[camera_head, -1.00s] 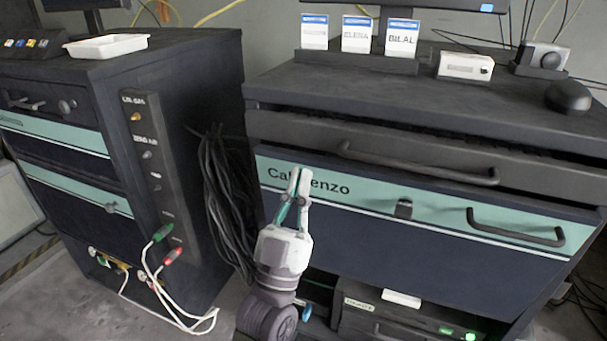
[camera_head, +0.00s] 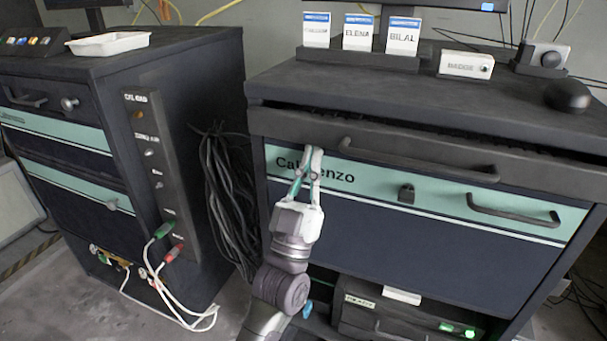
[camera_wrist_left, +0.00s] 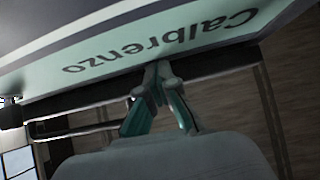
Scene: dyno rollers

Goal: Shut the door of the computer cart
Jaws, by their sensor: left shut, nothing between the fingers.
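The computer cart's door (camera_head: 400,240) is the navy front panel with a mint "Calbrenzo" band and a dark bar handle (camera_head: 513,211). It stands nearly upright, its top edge close under the grey tray front; I cannot tell if it is fully shut. My left gripper (camera_head: 311,150) is shut and empty, its fingertips at the upper left of the door, over the label. In the left wrist view, the fingertips (camera_wrist_left: 155,72) overlap the dark strip beside the door's band (camera_wrist_left: 160,45); contact is unclear. My right gripper is not in view.
The cart's tray front (camera_head: 390,152) with its long handle is above the door. Name cards, a badge box (camera_head: 466,65) and a black mouse (camera_head: 568,95) are on top. A device (camera_head: 365,310) sits below. A second cabinet (camera_head: 50,200) and hanging cables (camera_head: 228,200) are left.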

